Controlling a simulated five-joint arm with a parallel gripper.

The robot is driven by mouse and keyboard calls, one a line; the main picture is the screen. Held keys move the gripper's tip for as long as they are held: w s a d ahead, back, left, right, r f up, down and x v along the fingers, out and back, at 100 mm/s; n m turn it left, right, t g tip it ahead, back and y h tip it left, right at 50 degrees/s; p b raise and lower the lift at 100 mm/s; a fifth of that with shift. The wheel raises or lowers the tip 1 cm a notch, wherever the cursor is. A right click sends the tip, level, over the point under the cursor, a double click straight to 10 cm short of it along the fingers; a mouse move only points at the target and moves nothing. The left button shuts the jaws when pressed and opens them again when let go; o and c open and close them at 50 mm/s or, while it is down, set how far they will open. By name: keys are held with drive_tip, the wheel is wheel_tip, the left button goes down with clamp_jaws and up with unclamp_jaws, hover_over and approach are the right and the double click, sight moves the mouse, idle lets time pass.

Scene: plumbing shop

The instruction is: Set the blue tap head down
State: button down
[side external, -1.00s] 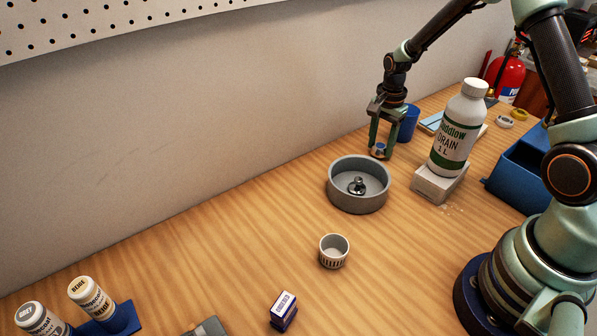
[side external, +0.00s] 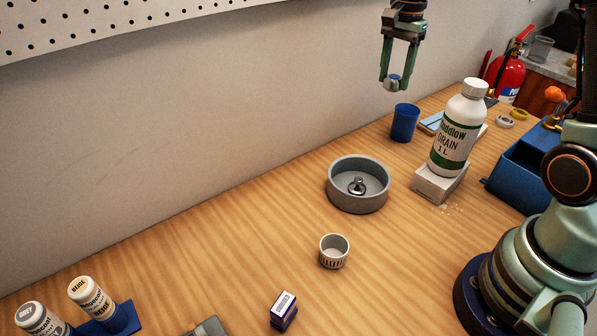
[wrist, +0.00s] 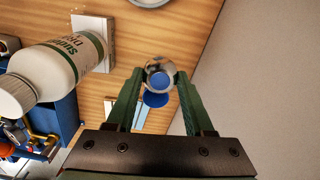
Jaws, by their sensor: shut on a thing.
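My gripper (side external: 393,84) is high above the back of the bench, shut on the blue tap head (side external: 393,80). The tap head is a small silver piece with a blue top; it also shows between the fingertips in the wrist view (wrist: 159,80). It hangs in the air above the blue cup (side external: 405,123), apart from the bench. In the wrist view the cup (wrist: 155,100) shows partly behind the tap head.
A white drain bottle (side external: 457,130) stands on a pale block (side external: 440,183) right of the cup. A grey round dish (side external: 345,197) holds a small metal part. A ribbed white cup (side external: 333,252) and a small box (side external: 284,310) stand nearer. Bare wood lies left of the dish.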

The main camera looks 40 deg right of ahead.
drive_tip(key=s+a+n, duration=0.5)
drive_tip(key=a+n, duration=0.8)
drive_tip(key=a, duration=0.1)
drive_tip(key=m, duration=0.1)
hover_over(190, 279)
drive_tip(key=shift+m, duration=0.3)
wheel_tip(190, 279, down, 20)
drive_tip(key=shift+r, duration=0.25)
drive_tip(key=shift+f, duration=0.1)
drive_tip(key=shift+c, duration=1.4)
unclamp_jaws()
